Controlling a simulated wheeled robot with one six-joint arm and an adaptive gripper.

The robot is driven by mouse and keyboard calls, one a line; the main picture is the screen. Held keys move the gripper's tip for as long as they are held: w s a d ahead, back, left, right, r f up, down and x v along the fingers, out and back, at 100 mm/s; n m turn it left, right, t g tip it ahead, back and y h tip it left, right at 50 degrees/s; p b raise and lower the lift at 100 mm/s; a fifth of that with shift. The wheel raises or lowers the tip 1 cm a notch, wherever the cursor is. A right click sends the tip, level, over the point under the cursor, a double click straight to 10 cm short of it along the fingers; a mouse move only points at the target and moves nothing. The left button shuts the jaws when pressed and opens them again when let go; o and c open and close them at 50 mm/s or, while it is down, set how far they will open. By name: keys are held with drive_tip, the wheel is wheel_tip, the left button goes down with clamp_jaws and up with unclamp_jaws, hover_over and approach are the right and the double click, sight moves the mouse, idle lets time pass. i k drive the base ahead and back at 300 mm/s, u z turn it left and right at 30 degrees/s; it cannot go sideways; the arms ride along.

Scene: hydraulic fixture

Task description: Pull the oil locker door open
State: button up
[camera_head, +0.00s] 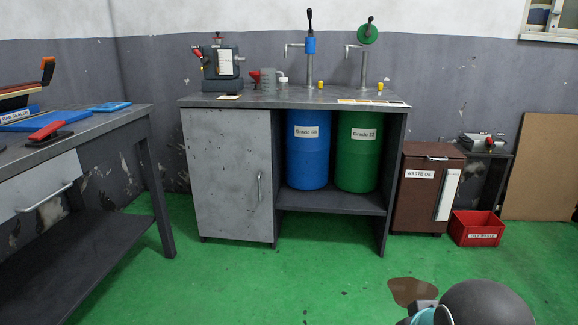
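The grey locker door (228,172) forms the left front of the oil bench in the middle of the view. It looks shut, flush with the cabinet front. Its vertical bar handle (260,187) is on the right side of the door, about mid-height. The inside of the locker is hidden. Part of my arm, dark and rounded with a small grey and teal piece, shows at the bottom right, well away from the door. My gripper's fingers cannot be seen.
Blue (308,150) and green (358,152) drums stand on the open shelf right of the door. A workbench (150,160) stands at the left. A brown waste oil cabinet (425,200) and red bin (476,229) are right. Green floor before the door is clear; a brown puddle (410,291) lies nearer.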

sight(229, 151)
drive_tip(key=i, duration=2.25)
drive_tip(key=u, duration=2.1)
